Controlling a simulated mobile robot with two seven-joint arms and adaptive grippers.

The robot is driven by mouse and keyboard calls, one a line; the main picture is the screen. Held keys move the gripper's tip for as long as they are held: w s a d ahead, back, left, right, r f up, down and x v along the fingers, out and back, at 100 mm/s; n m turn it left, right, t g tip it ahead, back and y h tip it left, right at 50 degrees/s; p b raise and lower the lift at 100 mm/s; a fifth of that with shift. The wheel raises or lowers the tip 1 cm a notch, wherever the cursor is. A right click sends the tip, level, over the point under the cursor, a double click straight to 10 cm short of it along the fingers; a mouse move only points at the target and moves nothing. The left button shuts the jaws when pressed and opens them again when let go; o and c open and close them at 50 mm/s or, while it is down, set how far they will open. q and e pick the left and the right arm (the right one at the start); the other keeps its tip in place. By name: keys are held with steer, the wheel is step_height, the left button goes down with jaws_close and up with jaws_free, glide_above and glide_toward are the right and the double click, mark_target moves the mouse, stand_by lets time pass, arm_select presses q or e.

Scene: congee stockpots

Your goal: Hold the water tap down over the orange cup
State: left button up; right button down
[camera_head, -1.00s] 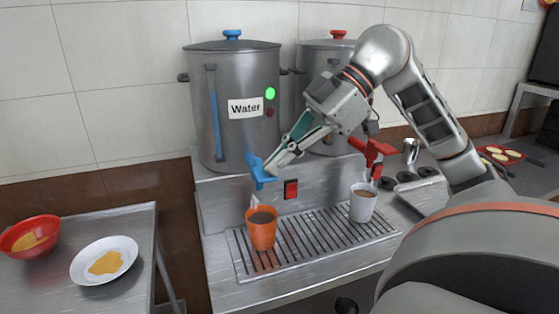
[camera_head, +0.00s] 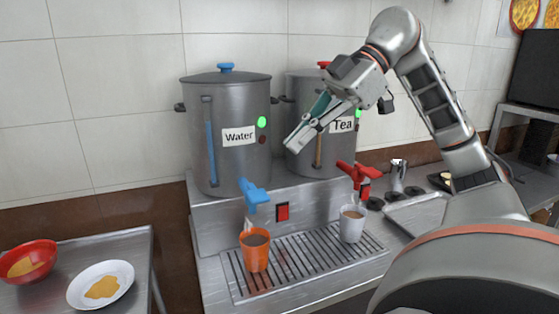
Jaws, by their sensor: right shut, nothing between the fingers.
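The steel water stockpot (camera_head: 222,165) bears a "Water" label and a lit green light. Its blue water tap (camera_head: 254,195) sticks out at the front, above the orange cup (camera_head: 256,256). The orange cup stands upright on the drip grate (camera_head: 310,271) with brown liquid in it. My right gripper (camera_head: 291,145) is shut and empty, up and to the right of the blue tap, apart from it, in front of the gap between the two pots. My left gripper is not in view.
A tea stockpot (camera_head: 305,165) with a red tap (camera_head: 357,172) stands at the right, above a white cup (camera_head: 352,226) on the grate. A red switch (camera_head: 282,212) is between the taps. A red bowl (camera_head: 28,262) and white plate (camera_head: 76,292) are at left.

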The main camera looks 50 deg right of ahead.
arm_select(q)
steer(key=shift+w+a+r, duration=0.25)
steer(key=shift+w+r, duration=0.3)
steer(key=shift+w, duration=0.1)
arm_select(e)
steer(key=shift+v, duration=1.35)
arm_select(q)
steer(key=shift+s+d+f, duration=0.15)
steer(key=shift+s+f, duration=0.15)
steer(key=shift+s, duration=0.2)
arm_select(e)
steer(key=shift+a, duration=0.1)
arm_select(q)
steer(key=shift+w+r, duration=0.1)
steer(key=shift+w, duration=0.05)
